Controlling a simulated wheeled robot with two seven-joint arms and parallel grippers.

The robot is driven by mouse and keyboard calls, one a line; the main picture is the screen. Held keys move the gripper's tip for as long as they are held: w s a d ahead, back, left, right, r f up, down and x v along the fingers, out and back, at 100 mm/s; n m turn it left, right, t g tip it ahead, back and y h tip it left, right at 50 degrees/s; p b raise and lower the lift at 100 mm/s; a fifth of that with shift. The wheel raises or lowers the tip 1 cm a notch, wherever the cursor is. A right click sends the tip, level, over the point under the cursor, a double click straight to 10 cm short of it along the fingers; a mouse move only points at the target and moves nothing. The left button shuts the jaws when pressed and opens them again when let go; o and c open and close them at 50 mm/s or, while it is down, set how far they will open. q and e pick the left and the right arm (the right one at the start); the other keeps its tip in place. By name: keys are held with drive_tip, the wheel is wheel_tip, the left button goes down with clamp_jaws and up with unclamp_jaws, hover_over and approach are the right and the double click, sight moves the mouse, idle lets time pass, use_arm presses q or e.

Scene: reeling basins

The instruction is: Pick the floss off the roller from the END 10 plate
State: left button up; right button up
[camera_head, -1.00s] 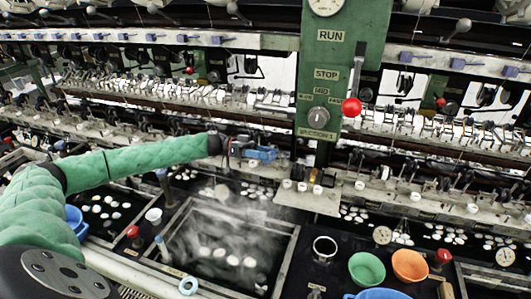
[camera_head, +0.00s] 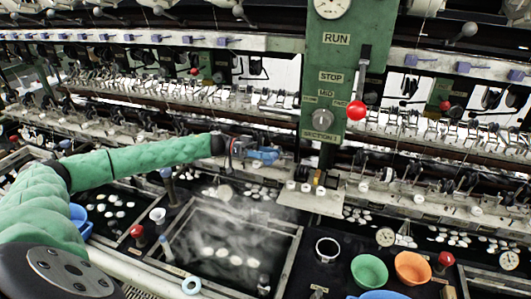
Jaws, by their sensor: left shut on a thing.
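My left arm, in a green sleeve, reaches in from the left, and my left gripper (camera_head: 240,151) is at the front rail of the reeling machine, left of the green control post. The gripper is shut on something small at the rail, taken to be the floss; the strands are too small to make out. A blue part (camera_head: 264,156) shows just right of the gripper. The roller is hidden or too small to tell there. No END 10 lettering can be read. My right gripper is not in view.
A steaming basin (camera_head: 292,253) with several pale cocoons lies below my left gripper. The green control post (camera_head: 334,80) with a red-knobbed lever (camera_head: 356,111) stands to its right. A green bowl (camera_head: 369,271) and an orange bowl (camera_head: 413,268) stand at the front right.

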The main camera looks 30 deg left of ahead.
use_arm(q)
drive_tip(key=shift+d, duration=0.4)
drive_tip(key=shift+v, duration=0.8)
idle(0.4)
drive_tip(key=shift+p, duration=0.35)
drive_tip(key=s+d+r+p, duration=0.1)
drive_tip(key=s+r+p, duration=0.3)
drive_tip(key=s+r, duration=0.1)
drive_tip(key=shift+s+d+p, duration=0.2)
drive_tip(key=shift+s+p, duration=0.15)
drive_tip(key=shift+p, duration=0.05)
